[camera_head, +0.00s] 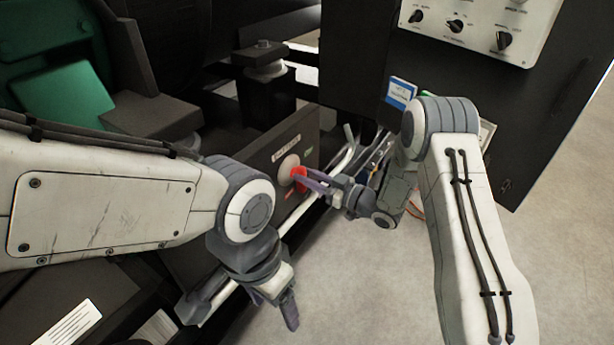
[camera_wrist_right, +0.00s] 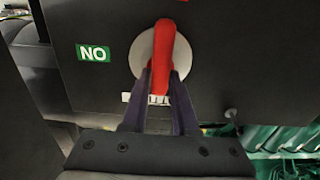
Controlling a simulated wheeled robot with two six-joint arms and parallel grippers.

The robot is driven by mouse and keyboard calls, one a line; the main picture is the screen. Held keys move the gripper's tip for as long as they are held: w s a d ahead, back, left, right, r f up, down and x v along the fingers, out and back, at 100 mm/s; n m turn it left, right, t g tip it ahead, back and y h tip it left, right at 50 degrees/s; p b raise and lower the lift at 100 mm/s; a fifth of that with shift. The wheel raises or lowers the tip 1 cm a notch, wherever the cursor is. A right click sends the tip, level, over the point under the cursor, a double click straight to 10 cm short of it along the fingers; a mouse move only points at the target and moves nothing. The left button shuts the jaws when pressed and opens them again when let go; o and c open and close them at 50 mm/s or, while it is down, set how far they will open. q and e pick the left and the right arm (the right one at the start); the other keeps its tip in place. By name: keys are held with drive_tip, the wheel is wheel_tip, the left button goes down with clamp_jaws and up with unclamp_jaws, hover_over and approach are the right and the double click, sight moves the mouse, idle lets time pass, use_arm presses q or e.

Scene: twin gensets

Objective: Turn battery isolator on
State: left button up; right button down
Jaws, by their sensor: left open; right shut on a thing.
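The battery isolator has a red handle (camera_head: 299,175) on a pale round disc (camera_head: 287,168), set on a dark box panel (camera_head: 268,186). The right wrist view shows the red handle (camera_wrist_right: 161,58) standing upright over the grey disc (camera_wrist_right: 143,55). A green label (camera_wrist_right: 93,53) to its left appears upside down in that view. My right gripper (camera_head: 308,180) is shut on the handle; its fingers (camera_wrist_right: 160,90) press its lower part from both sides. My left gripper (camera_head: 291,312) is open and empty, below and in front of the box.
A pale rail (camera_head: 325,187) runs along the frame near the box. Grey floor (camera_head: 380,290) is clear at lower right.

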drive_tip(key=shift+s+a+f+n+b, duration=0.1)
drive_tip(key=shift+s+f+n+b, duration=0.05)
drive_tip(key=shift+n+b, duration=2.75)
drive_tip(key=shift+s+a+f+n+b, duration=0.1)
drive_tip(key=shift+f+n+b, duration=0.1)
drive_tip(key=shift+n+b, duration=2.65)
drive_tip(key=shift+s+f+n+b, duration=0.15)
drive_tip(key=shift+n+b, duration=2.35)
drive_tip(key=shift+n, duration=0.75)
drive_tip(key=c, duration=0.7)
unclamp_jaws()
drive_tip(key=shift+r, duration=0.1)
